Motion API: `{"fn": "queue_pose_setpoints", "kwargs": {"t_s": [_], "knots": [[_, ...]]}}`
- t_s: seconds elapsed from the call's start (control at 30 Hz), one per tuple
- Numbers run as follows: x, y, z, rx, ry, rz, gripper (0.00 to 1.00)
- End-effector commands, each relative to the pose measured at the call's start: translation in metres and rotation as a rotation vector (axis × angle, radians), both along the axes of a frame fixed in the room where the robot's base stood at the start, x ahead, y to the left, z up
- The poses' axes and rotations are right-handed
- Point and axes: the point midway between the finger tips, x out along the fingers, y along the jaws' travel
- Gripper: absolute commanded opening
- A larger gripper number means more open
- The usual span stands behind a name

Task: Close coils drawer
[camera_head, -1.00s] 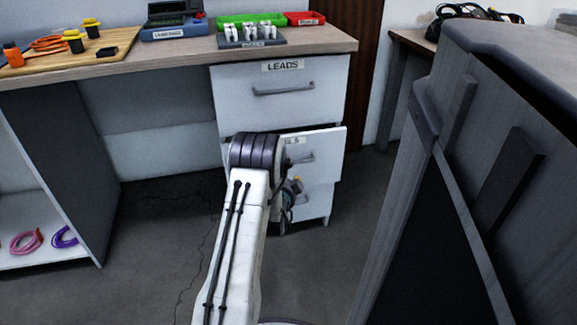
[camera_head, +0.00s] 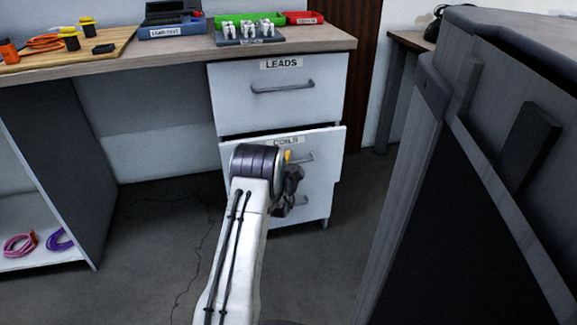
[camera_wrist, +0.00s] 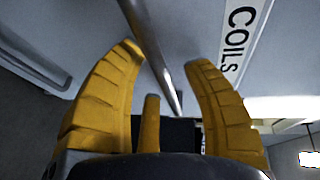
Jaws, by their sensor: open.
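The coils drawer (camera_head: 325,165) is the white middle drawer under the bench, with a "COILS" label (camera_head: 287,140) and a grey bar handle (camera_head: 306,156). Its front stands out from the cabinet, with a dark gap along its top, so it is partly open. My gripper (camera_head: 288,156) is at the drawer front beside the handle, mostly hidden behind my arm. In the wrist view, my gripper (camera_wrist: 163,55) has its yellow fingers spread apart. The handle (camera_wrist: 150,50) runs between and beyond the fingertips. I cannot tell whether they touch it. The label (camera_wrist: 240,35) is at right.
The shut "LEADS" drawer (camera_head: 278,92) is above. The bench top (camera_head: 200,45) holds a board with tools, a blue tester, and green and red bins. A large dark grey cabinet (camera_head: 470,180) stands close on the right. Floor (camera_head: 145,250) at left is clear.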

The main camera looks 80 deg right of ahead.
Motion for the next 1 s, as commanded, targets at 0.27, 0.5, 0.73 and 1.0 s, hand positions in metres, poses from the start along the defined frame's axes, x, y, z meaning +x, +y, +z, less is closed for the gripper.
{"fn": "queue_pose_setpoints", "kwargs": {"t_s": [0.27,0.5,0.73,1.0], "knots": [[0.0,0.0001,0.0,0.0,0.0,0.0,0.41],[0.0,0.0002,0.0001,0.0,0.0,0.0,0.19],[0.0,0.0002,0.0002,0.0,0.0,0.0,0.0],[0.0001,0.0001,0.0003,-0.001,0.0,0.0,0.0]]}}
